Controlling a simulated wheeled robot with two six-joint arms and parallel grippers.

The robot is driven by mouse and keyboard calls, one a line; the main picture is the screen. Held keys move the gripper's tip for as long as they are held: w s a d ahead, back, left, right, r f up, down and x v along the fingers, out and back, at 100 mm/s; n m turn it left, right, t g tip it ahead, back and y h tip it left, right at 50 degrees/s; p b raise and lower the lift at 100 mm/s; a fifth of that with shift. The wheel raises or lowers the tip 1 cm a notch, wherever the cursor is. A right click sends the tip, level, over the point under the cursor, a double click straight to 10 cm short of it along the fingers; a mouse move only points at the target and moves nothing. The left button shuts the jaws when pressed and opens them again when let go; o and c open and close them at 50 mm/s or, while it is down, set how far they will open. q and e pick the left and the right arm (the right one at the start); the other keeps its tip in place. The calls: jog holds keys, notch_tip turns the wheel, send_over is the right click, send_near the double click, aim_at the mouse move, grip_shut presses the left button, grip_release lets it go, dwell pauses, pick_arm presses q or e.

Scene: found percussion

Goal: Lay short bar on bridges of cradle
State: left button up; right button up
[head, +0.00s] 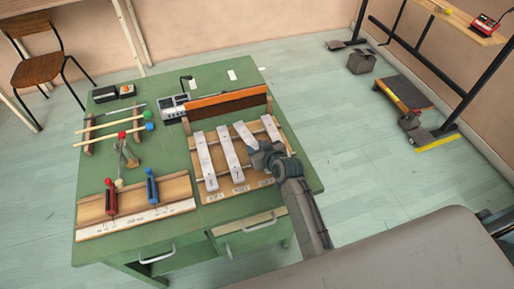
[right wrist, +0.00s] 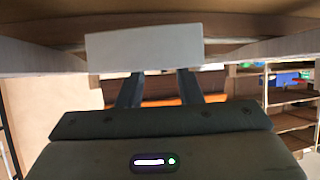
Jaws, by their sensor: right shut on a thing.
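The cradle (head: 204,187) is a wooden frame on the green table, with pale metal bars lying side by side across it. The rightmost bar, the short bar (head: 270,127), is at the cradle's right end. My right gripper (head: 262,154) is shut on it near its front end, and the gripper hides part of the bar. In the right wrist view the short bar's pale face (right wrist: 145,48) shows just beyond the two dark fingers (right wrist: 159,88). I cannot tell whether the bar touches the bridges. My left gripper is not in view.
Three other bars (head: 206,162) lie left of the short bar. A long brown-orange board (head: 226,103) stands behind the cradle. A wooden rack holds a red-handled tool (head: 110,196) and a blue-handled tool (head: 151,185).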

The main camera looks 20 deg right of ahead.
jog(key=shift+f, duration=0.15)
jog(key=o, duration=1.1)
jog(key=shift+f+b, duration=0.25)
jog(key=shift+b, duration=0.35)
jog(key=b+v, duration=0.2)
jog(key=v, duration=0.9)
jog(key=shift+a, duration=0.1)
jog(key=shift+s, duration=0.1)
